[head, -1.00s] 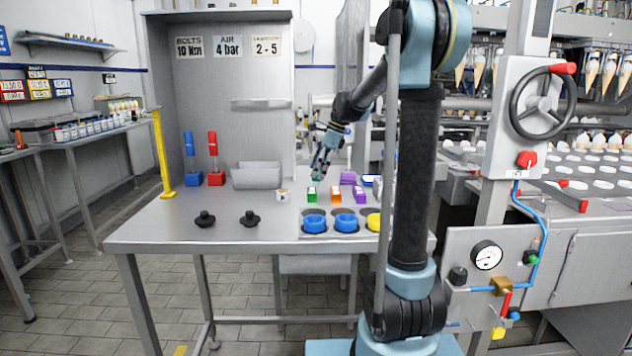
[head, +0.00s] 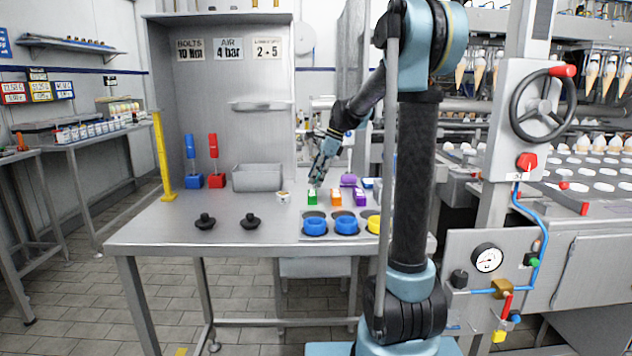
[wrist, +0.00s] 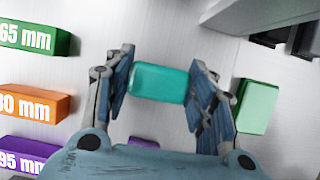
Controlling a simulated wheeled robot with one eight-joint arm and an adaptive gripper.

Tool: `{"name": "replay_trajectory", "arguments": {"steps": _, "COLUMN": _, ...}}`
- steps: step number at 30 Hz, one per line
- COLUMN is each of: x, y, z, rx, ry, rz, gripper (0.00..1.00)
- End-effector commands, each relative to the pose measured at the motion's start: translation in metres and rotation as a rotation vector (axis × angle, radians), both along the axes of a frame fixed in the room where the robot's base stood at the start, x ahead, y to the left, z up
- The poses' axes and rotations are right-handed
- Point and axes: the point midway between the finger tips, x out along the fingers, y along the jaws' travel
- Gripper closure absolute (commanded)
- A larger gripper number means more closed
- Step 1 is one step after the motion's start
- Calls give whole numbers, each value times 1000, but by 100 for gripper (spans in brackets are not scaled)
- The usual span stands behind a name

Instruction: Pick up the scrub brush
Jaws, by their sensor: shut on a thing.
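My gripper (head: 316,182) is over the back of the steel table, pointing down, behind the green block. In the wrist view my gripper (wrist: 160,85) has its two fingers against the ends of a smooth teal block (wrist: 158,82) with rounded edges. No bristles show on it, and I cannot tell from its top whether it is the scrub brush. In the head view the held block is too small and too hidden by the fingers to make out. A paler green block (wrist: 257,106) lies just right of the right finger, apart from the held block.
Green (head: 312,197), orange (head: 336,197) and purple (head: 361,197) labelled blocks stand in front of my gripper. Blue rings (head: 315,227) sit in a tray nearer the front. A grey bin (head: 257,178) stands left. The table's front left is clear except for two black knobs (head: 204,222).

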Motion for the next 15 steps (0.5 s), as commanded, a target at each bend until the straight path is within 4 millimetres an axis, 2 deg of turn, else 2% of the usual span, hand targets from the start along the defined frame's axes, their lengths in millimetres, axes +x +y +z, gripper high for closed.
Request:
{"name": "replay_trajectory", "arguments": {"steps": 5, "x": 0, "y": 0, "z": 16, "rx": 0, "ry": 0, "rz": 0, "gripper": 77}}
{"name": "replay_trajectory", "arguments": {"steps": 15, "x": 0, "y": 0, "z": 73, "rx": 0, "ry": 0, "rz": 0, "gripper": 77}}
